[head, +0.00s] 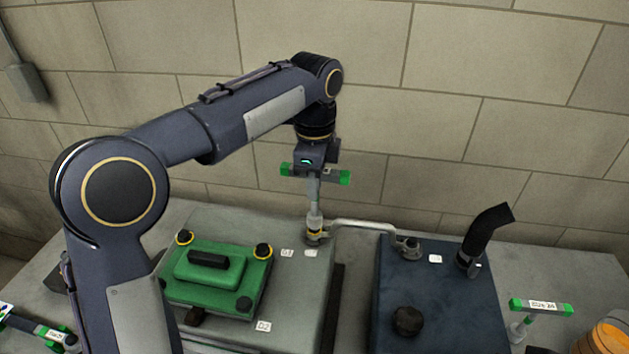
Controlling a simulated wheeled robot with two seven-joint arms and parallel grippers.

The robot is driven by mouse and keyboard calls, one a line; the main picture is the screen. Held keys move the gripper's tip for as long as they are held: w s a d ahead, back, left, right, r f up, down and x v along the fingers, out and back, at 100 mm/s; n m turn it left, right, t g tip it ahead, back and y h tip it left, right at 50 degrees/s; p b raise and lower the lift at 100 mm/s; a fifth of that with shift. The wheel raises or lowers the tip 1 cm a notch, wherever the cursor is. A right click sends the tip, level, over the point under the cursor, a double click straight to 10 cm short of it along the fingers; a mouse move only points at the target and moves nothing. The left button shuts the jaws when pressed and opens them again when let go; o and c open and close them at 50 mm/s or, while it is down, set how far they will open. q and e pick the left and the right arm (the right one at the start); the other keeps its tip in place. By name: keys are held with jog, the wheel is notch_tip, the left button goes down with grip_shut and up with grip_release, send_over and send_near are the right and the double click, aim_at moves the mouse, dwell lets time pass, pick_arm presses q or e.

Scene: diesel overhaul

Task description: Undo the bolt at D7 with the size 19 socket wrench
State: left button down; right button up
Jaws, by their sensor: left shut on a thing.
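My left gripper (314,170) points down and is shut on the handle of a T-shaped socket wrench (314,192) with green ends. The wrench stands about upright. Its lower end meets a fitting with a yellow ring (315,229) at the left end of a metal pipe, on the grey block (305,285). The bolt head under it is hidden, so I cannot tell how the socket sits on it. No size shows on the held wrench. A small white label (311,253) lies just in front; its text is too small to read. My right gripper is not in view.
A green cover (215,275) with yellow-ringed corner bolts sits on the grey block. The metal pipe (365,224) runs right to a dark blue block (440,300) with a black hose (485,237).

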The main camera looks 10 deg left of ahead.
pick_arm(q)
jog(key=m, duration=1.7)
jog(key=shift+m, duration=0.3)
